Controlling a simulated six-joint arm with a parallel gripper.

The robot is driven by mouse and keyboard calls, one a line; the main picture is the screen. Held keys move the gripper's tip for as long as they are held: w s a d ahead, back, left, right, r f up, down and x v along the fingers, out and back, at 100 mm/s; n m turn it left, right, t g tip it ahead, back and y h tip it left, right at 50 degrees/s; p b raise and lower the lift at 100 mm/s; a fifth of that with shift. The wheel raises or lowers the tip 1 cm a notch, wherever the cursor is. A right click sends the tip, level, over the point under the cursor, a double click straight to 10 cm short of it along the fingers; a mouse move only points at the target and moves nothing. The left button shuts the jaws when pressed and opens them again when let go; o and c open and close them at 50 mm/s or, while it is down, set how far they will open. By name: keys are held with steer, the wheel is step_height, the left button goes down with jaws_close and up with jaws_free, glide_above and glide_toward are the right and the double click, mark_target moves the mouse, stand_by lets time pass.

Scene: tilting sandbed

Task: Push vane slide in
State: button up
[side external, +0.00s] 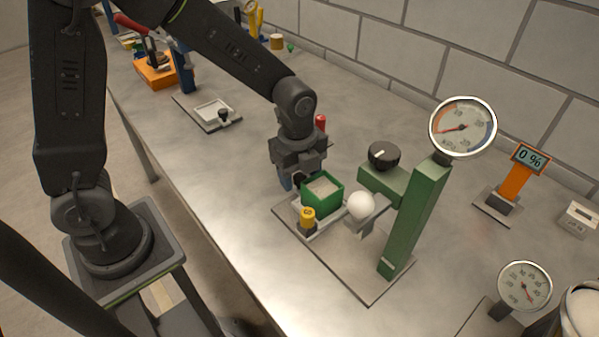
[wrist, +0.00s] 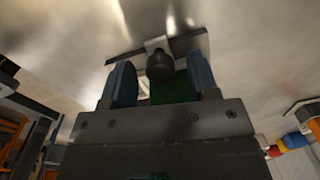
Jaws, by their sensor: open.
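My gripper (side external: 297,181) points down beside a green open box (side external: 334,203) of pale sand on the bench rig. In the wrist view my gripper (wrist: 160,72) has its two blue fingers apart. A dark round knob (wrist: 160,67) on a pale bracket shows between and just beyond the fingertips, with a green surface (wrist: 175,90) behind. I see no clear contact with the knob. No part is plainly marked as the vane slide, and the fingers and box hide much of the box's far side in the side external view.
A black dial (side external: 383,155) stands behind.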

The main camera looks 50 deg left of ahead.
jaws_close()
steer(key=d, duration=0.7)
steer(key=shift+d, duration=0.35)
jaws_free()
steer(key=shift+r, duration=0.1)
step_height(320, 180, up, 14)
steer(key=shift+s, duration=0.25)
stand_by(0.4)
